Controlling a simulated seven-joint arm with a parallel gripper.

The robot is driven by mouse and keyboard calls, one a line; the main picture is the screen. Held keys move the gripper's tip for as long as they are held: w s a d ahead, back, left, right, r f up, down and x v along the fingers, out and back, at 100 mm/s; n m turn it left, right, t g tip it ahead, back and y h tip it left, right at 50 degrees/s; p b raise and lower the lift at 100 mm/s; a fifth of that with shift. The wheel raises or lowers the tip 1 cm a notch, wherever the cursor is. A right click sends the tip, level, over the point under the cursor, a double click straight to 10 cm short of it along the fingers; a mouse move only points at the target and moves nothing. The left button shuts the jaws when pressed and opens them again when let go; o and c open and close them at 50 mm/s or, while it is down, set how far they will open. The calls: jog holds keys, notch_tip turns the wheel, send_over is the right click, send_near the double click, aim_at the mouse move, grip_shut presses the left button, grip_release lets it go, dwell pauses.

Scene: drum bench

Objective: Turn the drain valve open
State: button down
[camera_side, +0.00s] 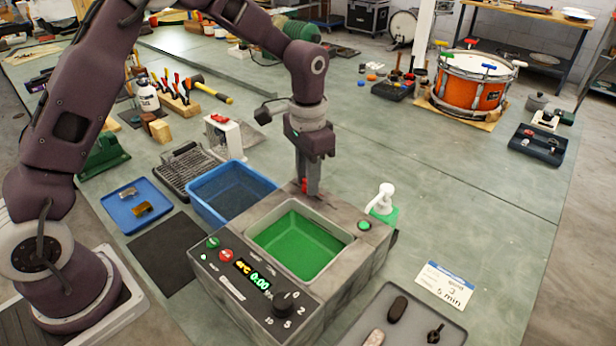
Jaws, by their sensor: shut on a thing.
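The grey bath unit (345,283) stands on the bench with green liquid (299,243) in its tank. Its front panel has a lit green display, a green and a red button and a dark knob. My gripper (307,190) points straight down at the unit's back edge, behind the tank. It is shut on a small red handle (304,185), which looks like the drain valve. Only a little red shows beside the fingers, so the handle's angle cannot be told.
A blue tub (213,207) stands close behind-left of the unit. A white pump bottle (383,199) stands at its right. A grey tray (388,301) with small parts lies in front right, near a printed card (444,284). The bench at right is mostly clear.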

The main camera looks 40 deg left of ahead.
jog(key=shift+r+m, duration=0.1)
jog(key=shift+m, duration=0.8)
jog(key=c, duration=1.2)
grip_release()
notch_tip(320, 180, up, 7)
